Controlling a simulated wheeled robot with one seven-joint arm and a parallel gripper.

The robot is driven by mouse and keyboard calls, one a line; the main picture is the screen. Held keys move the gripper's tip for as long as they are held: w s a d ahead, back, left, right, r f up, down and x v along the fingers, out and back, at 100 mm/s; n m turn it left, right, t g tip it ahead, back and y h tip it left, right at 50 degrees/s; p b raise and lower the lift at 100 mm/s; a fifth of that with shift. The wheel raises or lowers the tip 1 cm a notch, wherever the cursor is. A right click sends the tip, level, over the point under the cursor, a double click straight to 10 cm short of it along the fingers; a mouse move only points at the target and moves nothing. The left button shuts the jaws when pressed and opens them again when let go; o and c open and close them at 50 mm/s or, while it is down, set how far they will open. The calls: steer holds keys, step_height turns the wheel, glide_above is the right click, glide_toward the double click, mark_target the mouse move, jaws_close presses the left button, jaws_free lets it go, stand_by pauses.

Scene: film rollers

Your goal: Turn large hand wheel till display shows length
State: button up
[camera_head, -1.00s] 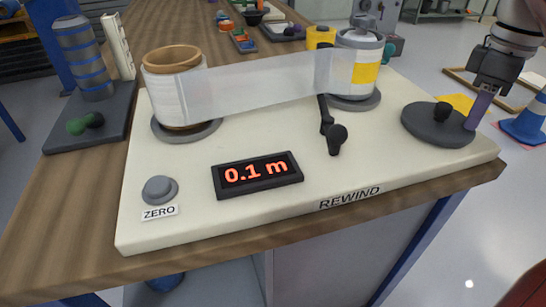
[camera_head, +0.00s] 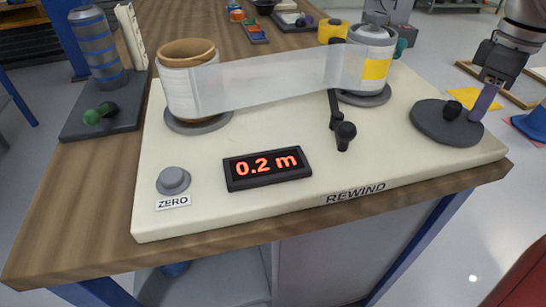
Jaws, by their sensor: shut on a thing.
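The large hand wheel (camera_head: 432,118) is a dark grey disc at the right of the cream rewind board, with a black hub knob (camera_head: 453,110). A purple upright handle (camera_head: 483,103) stands at its right rim. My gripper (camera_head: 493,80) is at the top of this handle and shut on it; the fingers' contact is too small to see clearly. The display (camera_head: 267,169) reads 0.2 m in red. Pale film (camera_head: 270,84) spans from the left roll (camera_head: 178,92) to the right roll (camera_head: 372,60).
A grey ZERO button (camera_head: 173,180) is at the board's front left. A black lever (camera_head: 343,132) stands between display and wheel. A dark tray (camera_head: 108,122) with a striped cylinder (camera_head: 98,50) is at left. The board's front right is clear.

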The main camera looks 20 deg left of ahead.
steer(key=shift+w+a, duration=0.7)
steer(key=shift+w, duration=0.2)
steer(key=shift+w+a+f, duration=0.1)
steer(key=shift+w+a, duration=0.5)
steer(key=shift+a, duration=0.25)
